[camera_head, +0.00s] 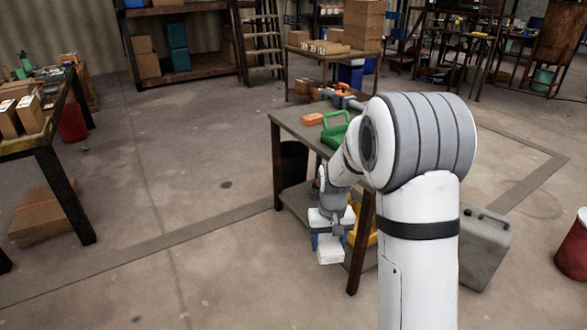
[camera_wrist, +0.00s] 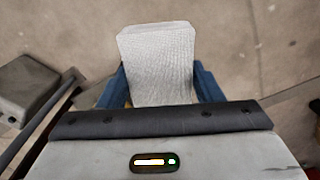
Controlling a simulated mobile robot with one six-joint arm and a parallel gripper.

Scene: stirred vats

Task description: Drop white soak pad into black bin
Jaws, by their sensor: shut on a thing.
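The white soak pad (camera_head: 329,252) hangs below my gripper (camera_head: 328,236), in front of the near left side of the workbench. In the wrist view the pad (camera_wrist: 158,60) is a pale, textured block between the two blue fingers. My gripper (camera_wrist: 158,84) is shut on it and holds it in the air above the concrete floor. A black bin (camera_head: 293,165) stands under the far left part of the bench, partly hidden by the bench top and leg. The bin is not seen in the wrist view.
The workbench (camera_head: 287,124) bears a green object (camera_head: 335,130) and an orange block (camera_head: 311,119). A yellow thing (camera_head: 372,237) shows low behind its leg. A grey canister (camera_head: 486,248) stands to the right. Open floor (camera_head: 190,170) lies left of the bench, up to another table (camera_head: 35,143).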

